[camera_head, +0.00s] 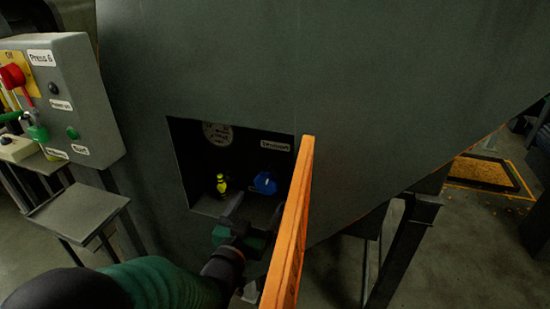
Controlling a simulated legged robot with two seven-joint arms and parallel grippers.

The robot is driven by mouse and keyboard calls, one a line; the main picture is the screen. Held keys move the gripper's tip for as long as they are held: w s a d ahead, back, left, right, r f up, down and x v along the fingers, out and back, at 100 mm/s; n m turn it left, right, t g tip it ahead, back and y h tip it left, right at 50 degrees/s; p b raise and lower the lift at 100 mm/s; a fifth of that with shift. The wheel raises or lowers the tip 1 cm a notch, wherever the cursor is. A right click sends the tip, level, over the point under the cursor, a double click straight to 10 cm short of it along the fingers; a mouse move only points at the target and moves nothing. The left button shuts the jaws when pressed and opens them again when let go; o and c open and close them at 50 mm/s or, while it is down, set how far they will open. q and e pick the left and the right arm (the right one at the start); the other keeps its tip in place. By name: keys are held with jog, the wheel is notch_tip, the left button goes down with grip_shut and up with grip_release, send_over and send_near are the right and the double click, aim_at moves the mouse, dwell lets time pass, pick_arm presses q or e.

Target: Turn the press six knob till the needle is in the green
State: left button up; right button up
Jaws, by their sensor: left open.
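The blue knob (265,183) sits on the back wall of a dark recess in the large grey-green machine body, below a small white label. A round white gauge (217,134) is at the upper left of the recess; its top is cut off by the opening's edge, and its needle and green zone are too small to read. My left gripper (250,212) is at the lower front of the recess, open and empty, below the knob and apart from it as far as I can tell. My right gripper is not in view.
An orange door panel (291,230) stands open just right of my left gripper. A yellow fitting (221,184) is left of the knob. A grey control box (75,95) labelled Press 6 and a small metal shelf (78,210) are at left. Metal legs stand at right.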

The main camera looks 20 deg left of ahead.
aim_at(264, 186)
pick_arm(q)
jog(key=w, duration=0.2)
jog(key=w+a+p, duration=0.1)
jog(key=w, duration=0.4)
jog(key=shift+a+f+p, duration=0.15)
jog(key=shift+f+p, duration=0.15)
jog(key=shift+p, duration=0.1)
jog(key=w, duration=0.4)
jog(key=w+d, duration=0.1)
jog(key=w, duration=0.1)
jog(key=shift+w+r, duration=0.1)
jog(key=shift+w, duration=0.05)
jog(key=shift+a, duration=0.1)
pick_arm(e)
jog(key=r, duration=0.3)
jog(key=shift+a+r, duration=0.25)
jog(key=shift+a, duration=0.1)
pick_arm(q)
jog(key=shift+a, duration=0.15)
jog(key=c, duration=1.4)
